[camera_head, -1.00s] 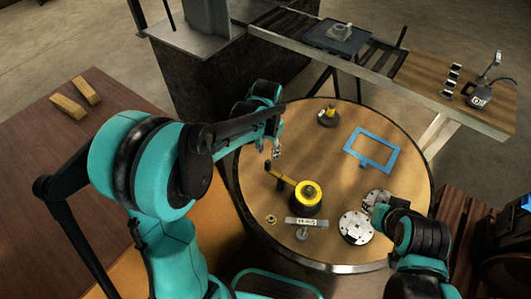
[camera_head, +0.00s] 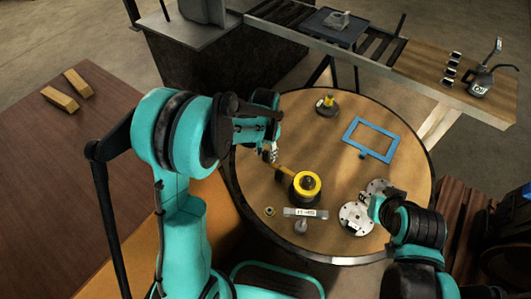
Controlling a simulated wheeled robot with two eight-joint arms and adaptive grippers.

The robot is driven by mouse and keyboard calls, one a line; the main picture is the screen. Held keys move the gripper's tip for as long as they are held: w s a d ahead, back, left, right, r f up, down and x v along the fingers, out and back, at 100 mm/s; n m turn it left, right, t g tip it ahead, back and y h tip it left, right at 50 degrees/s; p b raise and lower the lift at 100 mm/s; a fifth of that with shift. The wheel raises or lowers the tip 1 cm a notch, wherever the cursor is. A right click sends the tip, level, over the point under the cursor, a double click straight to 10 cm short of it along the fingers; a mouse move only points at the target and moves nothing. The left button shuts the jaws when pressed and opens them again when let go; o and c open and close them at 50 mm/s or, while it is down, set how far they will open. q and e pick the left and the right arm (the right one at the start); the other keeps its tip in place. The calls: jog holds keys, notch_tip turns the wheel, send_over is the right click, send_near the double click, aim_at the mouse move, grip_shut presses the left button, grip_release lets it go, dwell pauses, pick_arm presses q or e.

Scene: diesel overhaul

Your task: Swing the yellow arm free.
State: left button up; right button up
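A device with a yellow round top (camera_head: 306,184) and a dark body stands on the round wooden table. Its yellow arm (camera_head: 286,173) reaches out to the upper left from the body. My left gripper (camera_head: 270,156) is at the outer end of that arm, pointing down. The arm's tip is partly hidden by it, and I cannot tell whether they touch or whether the fingers are closed. My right gripper (camera_head: 375,206) is low at the table's right side, by the white round plates (camera_head: 356,217); its fingers are too small to read.
A blue frame (camera_head: 371,140) and a small yellow-topped piece (camera_head: 327,105) lie toward the back of the round table (camera_head: 258,220). A labelled metal piece (camera_head: 306,212) and a small nut (camera_head: 269,211) are near the front. A bench with an oil can (camera_head: 480,86) stands behind right.

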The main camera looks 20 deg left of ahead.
pick_arm(q)
grip_shut()
jog(key=shift+s+n, duration=0.15)
jog(key=shift+n, duration=0.15)
jog(key=shift+s+d+n, duration=0.1)
jog(key=shift+s+n, duration=0.75)
jog(key=shift+n, duration=0.7)
jog(key=shift+s+d+n, duration=0.1)
jog(key=shift+s+n, duration=0.75)
jog(key=shift+n, duration=0.75)
jog(key=shift+s+d+n, duration=0.1)
jog(key=shift+s+n, duration=0.75)
jog(key=shift+n, duration=0.7)
grip_release()
jog(key=shift+r, duration=0.1)
